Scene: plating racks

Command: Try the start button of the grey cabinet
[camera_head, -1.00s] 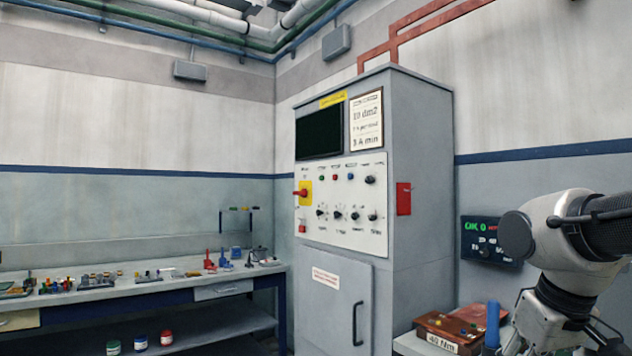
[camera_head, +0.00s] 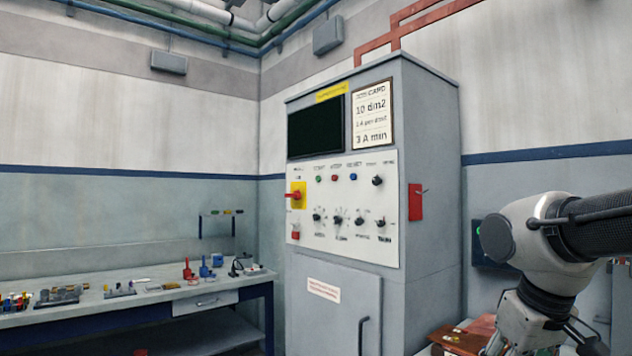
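The grey cabinet (camera_head: 425,240) stands in the middle of the head view. Its white control panel (camera_head: 345,245) carries a green button (camera_head: 319,179), a red button (camera_head: 334,178) and a blue button (camera_head: 353,177) in a row near the top, with small labels too blurred to read surely. A red-handled switch on a yellow plate (camera_head: 299,195) is at the panel's left edge, and several black knobs sit below and to the right. The screen (camera_head: 315,128) above is dark. My arm is at the right, apart from the cabinet; the gripper's fingers are not visible.
A workbench (camera_head: 190,308) with small parts and tools runs along the left wall. A reddish-brown box (camera_head: 462,338) lies at the cabinet's lower right, partly behind my arm. A red box (camera_head: 415,202) sticks out from the cabinet's right side. The cabinet's front looks unobstructed.

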